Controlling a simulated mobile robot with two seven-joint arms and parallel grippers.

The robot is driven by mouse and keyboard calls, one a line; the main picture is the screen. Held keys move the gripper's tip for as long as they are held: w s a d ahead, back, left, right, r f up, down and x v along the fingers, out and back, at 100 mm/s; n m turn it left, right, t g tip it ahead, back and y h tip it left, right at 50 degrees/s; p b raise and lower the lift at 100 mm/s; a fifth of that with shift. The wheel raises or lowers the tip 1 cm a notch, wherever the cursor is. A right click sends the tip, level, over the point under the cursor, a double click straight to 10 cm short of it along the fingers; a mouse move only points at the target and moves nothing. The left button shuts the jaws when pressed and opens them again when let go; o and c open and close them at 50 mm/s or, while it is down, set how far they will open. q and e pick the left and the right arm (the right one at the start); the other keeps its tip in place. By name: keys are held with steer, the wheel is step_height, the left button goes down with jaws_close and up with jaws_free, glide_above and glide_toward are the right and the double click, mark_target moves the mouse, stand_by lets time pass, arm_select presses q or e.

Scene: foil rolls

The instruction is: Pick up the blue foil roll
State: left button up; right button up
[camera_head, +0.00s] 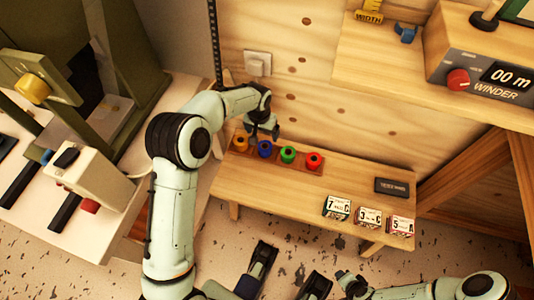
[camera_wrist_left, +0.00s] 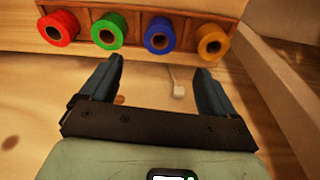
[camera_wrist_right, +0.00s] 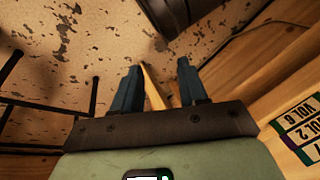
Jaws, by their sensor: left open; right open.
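The blue foil roll (camera_head: 265,149) stands in a wooden rack (camera_head: 240,153) on the low bench, between the orange roll (camera_head: 241,143) and the green roll (camera_head: 288,154). A red roll (camera_head: 314,160) is at the right end. In the left wrist view the blue roll (camera_wrist_left: 159,35) shows its round end with a dark hole, ahead of and roughly between the fingertips. My left gripper (camera_head: 263,136) is open and empty, close to the blue roll and apart from it. My right gripper (camera_wrist_right: 159,68) is open and empty, pointing toward the speckled floor.
Several labelled boxes (camera_head: 369,217) stand at the bench's right front, with a dark plate (camera_head: 392,187) behind them. A shelf with a winder (camera_head: 490,80) overhangs at upper right. A machine stands on a white table (camera_head: 90,235) at left. The bench middle is clear.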

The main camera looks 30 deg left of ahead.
arm_select(q)
steer(key=b, duration=0.2)
glide_above(265, 146)
steer(key=f, duration=0.7)
steer(key=shift+s+a+f, duration=0.1)
steer(key=shift+s+f, duration=0.05)
steer(key=shift+s, duration=0.2)
steer(key=f, duration=0.2)
steer(key=f+b, duration=0.2)
steer(key=f, duration=0.1)
steer(key=shift+w+f, duration=0.3)
steer(key=shift+w, duration=0.1)
steer(key=c, duration=1.2)
arm_select(e)
steer(key=s+d+f+g, duration=0.1)
steer(key=s+f+g, duration=0.1)
steer(key=s+f, duration=0.4)
steer(key=shift+s+d+f, duration=0.15)
steer(key=shift+s+f, duration=0.1)
steer(key=shift+f, duration=0.05)
